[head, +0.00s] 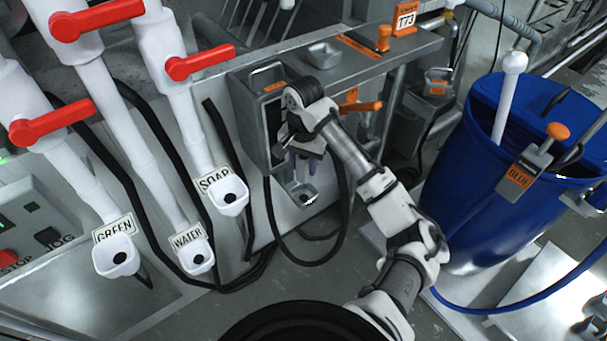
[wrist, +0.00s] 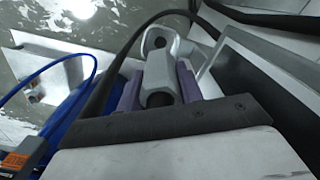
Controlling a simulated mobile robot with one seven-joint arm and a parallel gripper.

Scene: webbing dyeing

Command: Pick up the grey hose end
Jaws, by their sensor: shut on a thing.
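The grey hose end (head: 300,192) is a small grey spout-like piece with a dark opening, hanging below my gripper (head: 306,160) in the head view. In the wrist view the grey hose end (wrist: 161,70) sits between the two purple fingers of my gripper (wrist: 158,88). The fingers are shut on it, one on each side. Part of it is hidden by the dark gripper body. A black hose (head: 318,262) loops down to the floor beside it.
A grey metal bench (head: 395,52) with a T73 tag and an orange-handled valve (head: 360,106) is close by. White spouts labelled SOAP (head: 229,193), WATER (head: 196,262) and GREEN (head: 117,258) stand left. A blue barrel (head: 460,185) stands right.

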